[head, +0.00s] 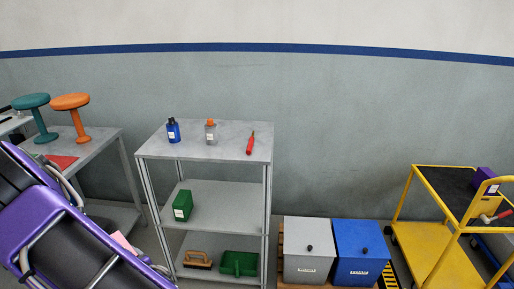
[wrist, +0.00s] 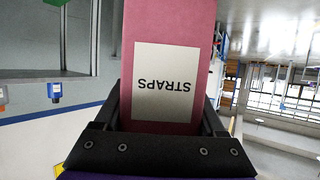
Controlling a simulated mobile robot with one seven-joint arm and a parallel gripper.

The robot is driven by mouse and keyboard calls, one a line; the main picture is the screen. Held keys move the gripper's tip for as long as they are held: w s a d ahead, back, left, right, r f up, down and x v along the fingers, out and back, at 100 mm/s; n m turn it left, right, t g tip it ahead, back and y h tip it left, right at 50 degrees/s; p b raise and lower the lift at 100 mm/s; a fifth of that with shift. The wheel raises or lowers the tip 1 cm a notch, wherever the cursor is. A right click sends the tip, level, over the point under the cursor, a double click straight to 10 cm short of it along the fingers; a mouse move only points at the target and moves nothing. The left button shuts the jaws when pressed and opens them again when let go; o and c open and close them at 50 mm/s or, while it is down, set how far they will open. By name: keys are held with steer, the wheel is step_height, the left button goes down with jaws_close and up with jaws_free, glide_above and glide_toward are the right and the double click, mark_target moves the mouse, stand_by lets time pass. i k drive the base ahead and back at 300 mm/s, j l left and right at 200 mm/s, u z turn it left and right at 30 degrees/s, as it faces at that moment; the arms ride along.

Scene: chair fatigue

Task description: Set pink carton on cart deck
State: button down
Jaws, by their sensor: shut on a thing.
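The pink carton (wrist: 170,22) fills the middle of the wrist view, with a white label reading STRAPS upside down. My gripper (wrist: 163,118) is shut on it, one dark finger on each side. In the head view only a small pink piece of the carton (head: 121,240) shows at the lower left, beside my purple arm, which hides the rest. The yellow cart (head: 400,203) stands at the far right, well away from the carton. Its upper deck (head: 446,183) is black, with a purple box (head: 484,180) at its right side. Its lower deck (head: 438,250) is yellow and looks bare where visible.
A grey shelf (head: 225,150) holds bottles, a screwdriver-like red tool, green items and a brush. A grey bin (head: 308,262) and a blue bin (head: 360,262) stand between shelf and cart. Two stools (head: 70,102) stand on a bench at left. A red-handled tool (head: 495,217) lies by the cart's right edge.

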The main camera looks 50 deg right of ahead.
mark_target(457, 190)
steer(key=k+l+z, duration=0.25)
steer(key=k, duration=0.3)
steer(key=k+l+z, duration=0.1)
steer(key=l, duration=0.2)
steer(key=k+l, duration=0.2)
steer(key=l, duration=0.15)
steer(key=k+l+z, duration=0.15)
steer(key=l, duration=0.15)
steer(key=k+l+z, duration=0.1)
steer(key=l, duration=0.25)
steer(key=l+z, duration=0.15)
steer(key=l, duration=1.05)
steer(key=i+l, duration=0.15)
steer(key=l, duration=0.35)
steer(key=l+z, duration=0.1)
steer(key=l, duration=0.4)
steer(key=i, duration=0.05)
